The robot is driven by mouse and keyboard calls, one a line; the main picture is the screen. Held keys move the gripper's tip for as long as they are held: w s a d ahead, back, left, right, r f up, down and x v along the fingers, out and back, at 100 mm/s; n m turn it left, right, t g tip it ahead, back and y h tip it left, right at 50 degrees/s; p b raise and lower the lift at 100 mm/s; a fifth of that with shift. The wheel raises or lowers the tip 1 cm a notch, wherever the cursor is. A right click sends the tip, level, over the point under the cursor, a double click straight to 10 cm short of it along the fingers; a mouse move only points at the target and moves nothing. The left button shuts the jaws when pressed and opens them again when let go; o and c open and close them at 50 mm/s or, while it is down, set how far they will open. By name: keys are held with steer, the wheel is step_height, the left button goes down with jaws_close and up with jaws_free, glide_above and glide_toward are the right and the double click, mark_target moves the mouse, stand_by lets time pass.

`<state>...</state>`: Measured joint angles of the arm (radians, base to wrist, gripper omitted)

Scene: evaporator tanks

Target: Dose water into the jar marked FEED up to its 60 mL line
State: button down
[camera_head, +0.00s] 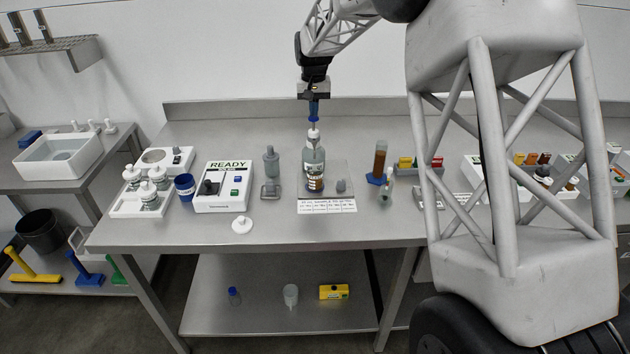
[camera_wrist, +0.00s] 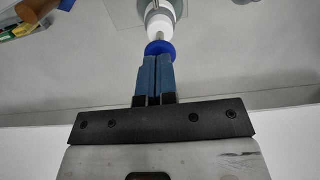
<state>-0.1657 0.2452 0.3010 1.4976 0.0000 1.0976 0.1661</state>
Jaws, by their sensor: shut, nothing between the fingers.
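My gripper (camera_head: 314,113) points straight down with its blue fingers shut. In the wrist view the fingertips (camera_wrist: 158,58) meet a round blue knob (camera_wrist: 159,47), with nothing between them. The knob sits on a thin stem above the white collar (camera_wrist: 160,24) of a clear bottle (camera_head: 314,157). No FEED mark or 60 mL line is legible, and I cannot tell the water level.
A printed card (camera_head: 327,206) lies in front of the bottle. A grey bottle (camera_head: 271,161) and a device reading READY (camera_head: 223,187) stand to the left. A brown cylinder (camera_head: 380,160) stands to the right. The bench front is mostly clear, except for a white lid (camera_head: 242,225).

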steer(key=shift+f, duration=1.85)
steer(key=shift+r, duration=2.65)
steer(key=shift+f, duration=0.35)
steer(key=shift+f, duration=2.3)
steer(key=shift+r, duration=2.65)
steer(key=shift+r, duration=0.15)
